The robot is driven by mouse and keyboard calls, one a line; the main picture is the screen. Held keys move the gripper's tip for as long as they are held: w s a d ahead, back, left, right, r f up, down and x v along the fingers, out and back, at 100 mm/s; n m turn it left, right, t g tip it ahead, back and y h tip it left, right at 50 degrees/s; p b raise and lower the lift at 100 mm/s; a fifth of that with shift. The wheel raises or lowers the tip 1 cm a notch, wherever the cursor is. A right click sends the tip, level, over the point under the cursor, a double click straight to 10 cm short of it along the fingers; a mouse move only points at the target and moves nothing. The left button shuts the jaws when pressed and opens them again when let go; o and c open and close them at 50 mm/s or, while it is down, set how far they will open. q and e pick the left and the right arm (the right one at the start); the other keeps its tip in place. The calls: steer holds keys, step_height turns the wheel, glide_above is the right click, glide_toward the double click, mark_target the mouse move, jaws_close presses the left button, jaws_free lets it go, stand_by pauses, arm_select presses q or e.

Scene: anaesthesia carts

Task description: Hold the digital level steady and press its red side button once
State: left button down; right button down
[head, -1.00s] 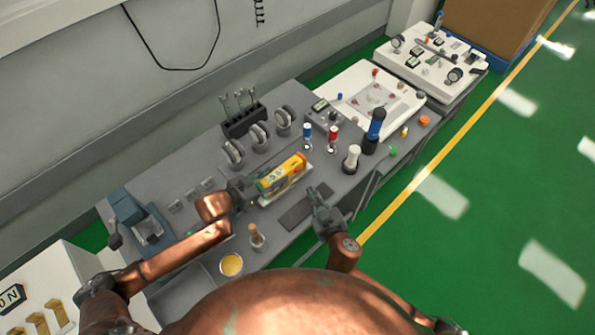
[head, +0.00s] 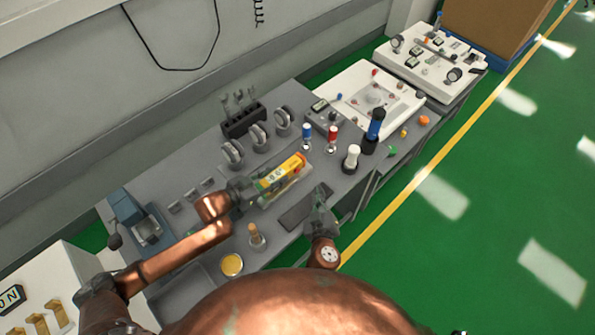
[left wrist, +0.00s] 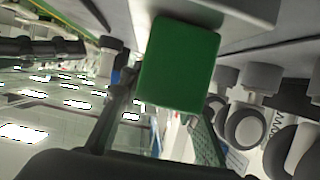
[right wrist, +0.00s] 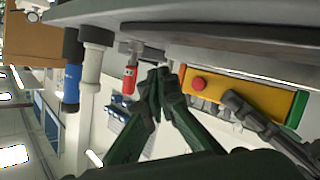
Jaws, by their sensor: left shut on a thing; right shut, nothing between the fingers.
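The digital level (head: 283,176) is a yellow-orange bar with a green end, at the middle of the grey bench. My left gripper (head: 250,190) is shut on its left end. The level's green end fills the middle of the left wrist view (left wrist: 180,62). In the right wrist view the level's yellow side (right wrist: 245,92) faces my right gripper, and the red button (right wrist: 198,84) shows near its left end. My right gripper (right wrist: 157,80) is shut and empty, its tips a little left of the button in that view; contact is not visible. In the head view my right gripper (head: 320,197) is right of the level.
A dark flat pad (head: 298,214) lies in front of the level. Blue (head: 307,134), red (head: 332,138) and white (head: 351,158) knobbed posts stand to the right, with a tall blue-black handle (head: 375,128). Grey rings (head: 258,136) stand behind. A wooden-handled item (head: 256,236) stands at front left.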

steer(key=shift+w+a, duration=2.4)
steer(key=shift+w, duration=0.15)
steer(key=shift+a, duration=0.1)
steer(key=shift+w+a, duration=0.2)
steer(key=shift+w, duration=0.1)
steer(key=shift+w+a, duration=0.4)
stand_by(0.5)
steer(key=shift+s+d, duration=0.7)
steer(key=shift+s, duration=0.05)
steer(key=shift+d, duration=0.1)
steer(key=shift+s+d, duration=1.65)
steer(key=shift+s, duration=0.15)
